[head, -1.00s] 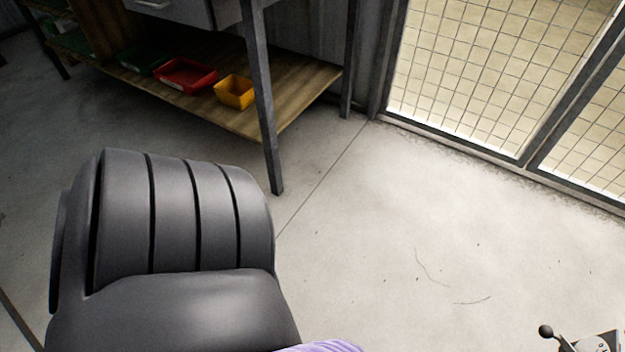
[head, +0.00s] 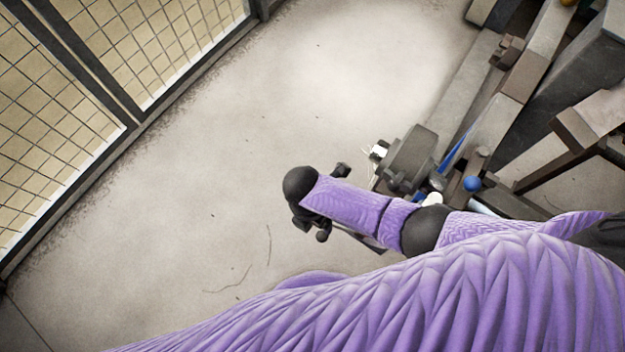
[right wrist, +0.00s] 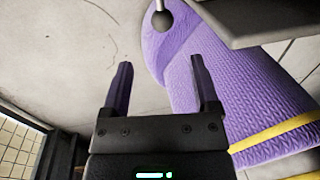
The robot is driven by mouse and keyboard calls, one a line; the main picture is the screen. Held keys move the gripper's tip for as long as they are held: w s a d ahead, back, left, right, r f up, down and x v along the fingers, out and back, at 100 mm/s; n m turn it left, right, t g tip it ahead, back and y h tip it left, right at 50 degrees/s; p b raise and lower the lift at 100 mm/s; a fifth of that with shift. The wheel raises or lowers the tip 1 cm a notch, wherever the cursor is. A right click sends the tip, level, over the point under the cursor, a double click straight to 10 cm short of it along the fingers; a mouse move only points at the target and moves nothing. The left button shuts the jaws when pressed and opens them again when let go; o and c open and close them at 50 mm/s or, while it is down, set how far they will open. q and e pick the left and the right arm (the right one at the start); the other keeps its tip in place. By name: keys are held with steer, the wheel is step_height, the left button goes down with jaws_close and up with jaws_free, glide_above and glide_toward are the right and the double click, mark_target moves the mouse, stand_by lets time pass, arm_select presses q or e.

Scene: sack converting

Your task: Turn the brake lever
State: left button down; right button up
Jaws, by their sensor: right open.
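The brake lever shows in the right wrist view as a dark ball knob (right wrist: 162,20) on a thin rod near the top edge. A small dark ball beside my wrist in the head view (head: 322,236) appears to be the same knob; its rod and base are mostly hidden by my purple arm. My right gripper (right wrist: 161,62) is open and empty, its two fingers apart, with the knob beyond the fingertips and not between them. In the head view the right hand is mostly hidden behind its wrist. My left gripper is not in view.
A grey plate edge (right wrist: 270,20) lies right of the knob. A machine with grey beams (head: 470,95), a dark block (head: 412,158) and a blue ball (head: 472,184) stands beyond my arm. A mesh fence (head: 150,40) stands at left; the floor between is clear.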

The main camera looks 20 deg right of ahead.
mark_target(321, 235)
steer(key=f+b, duration=0.2)
steer(key=f, duration=0.1)
steer(key=s+f+b, duration=0.1)
steer(key=f+b, duration=0.1)
steer(key=f, duration=0.1)
steer(key=d+f+b, duration=0.1)
steer(key=f+b, duration=0.2)
steer(key=shift+s+f, duration=0.4)
steer(key=shift+r, duration=0.2)
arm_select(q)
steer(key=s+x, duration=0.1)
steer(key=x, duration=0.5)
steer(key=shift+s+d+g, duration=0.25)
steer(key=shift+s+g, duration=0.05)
arm_select(e)
jaws_close()
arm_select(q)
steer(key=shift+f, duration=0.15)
